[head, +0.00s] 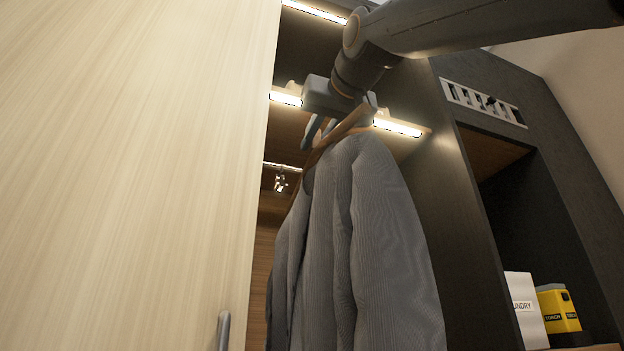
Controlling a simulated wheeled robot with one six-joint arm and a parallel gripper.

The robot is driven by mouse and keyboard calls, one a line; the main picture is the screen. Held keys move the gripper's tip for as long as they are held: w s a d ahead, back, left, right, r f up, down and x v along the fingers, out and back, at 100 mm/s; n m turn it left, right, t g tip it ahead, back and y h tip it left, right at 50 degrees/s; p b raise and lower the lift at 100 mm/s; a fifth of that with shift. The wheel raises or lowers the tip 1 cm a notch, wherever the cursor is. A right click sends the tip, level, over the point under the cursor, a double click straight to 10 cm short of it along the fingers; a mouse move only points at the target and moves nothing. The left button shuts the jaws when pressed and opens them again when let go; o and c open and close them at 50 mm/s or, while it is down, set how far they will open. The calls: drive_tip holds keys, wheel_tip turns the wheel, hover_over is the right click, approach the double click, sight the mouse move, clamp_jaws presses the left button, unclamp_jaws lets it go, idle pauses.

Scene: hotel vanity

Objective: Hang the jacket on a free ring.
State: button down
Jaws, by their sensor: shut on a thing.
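The grey jacket (385,255) hangs from a wooden hanger (343,127) in front of the open wardrobe. My gripper (338,118) is shut on the hanger near its top, above the jacket's shoulders. The jacket hangs down below it, and its lower edge is cut off by the frame. Small metal rings (280,181) hang from a rail (282,166) deeper inside, left of the jacket. They are too small to tell how many are free. The jacket and gripper hide the right part of the rail.
A pale wood door (130,170) with a handle (223,330) fills the left. Lit shelf edges (400,127) lie close behind my gripper. A dark side panel (455,220) stands right. Beyond it, a niche holds a white box (526,308) and a yellow box (558,309).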

drive_tip(key=shift+b+v, duration=1.95)
drive_tip(key=shift+v, duration=0.5)
